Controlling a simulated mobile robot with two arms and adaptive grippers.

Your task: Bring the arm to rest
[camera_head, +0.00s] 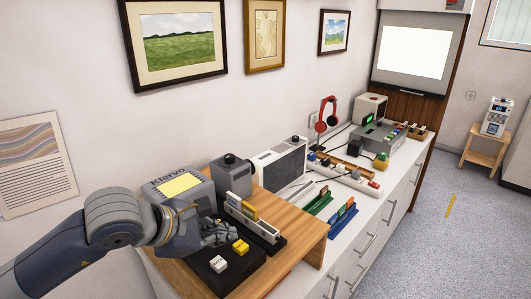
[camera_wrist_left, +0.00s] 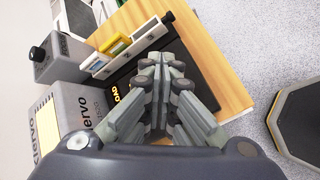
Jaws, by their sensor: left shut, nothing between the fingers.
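My left arm comes in from the left in the head view, and its gripper (camera_head: 232,238) hangs over the dark mat (camera_head: 262,250) on the wooden riser. The gripper is shut and empty, and its fingers meet in the left wrist view (camera_wrist_left: 165,70). A white block (camera_head: 218,264) and a yellow block (camera_head: 241,246) lie on the mat, just in front of the gripper in the head view. I cannot tell the exact gap between the fingers and the mat. My right gripper is not in view.
A grey box with a yellow label (camera_head: 180,187) stands beside my wrist. A white rack (camera_head: 251,219) and a dark grey device (camera_head: 232,175) stand behind. The wooden riser (camera_head: 300,232) sits on a white counter holding green and blue trays and red headphones (camera_head: 324,113). Open floor lies right.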

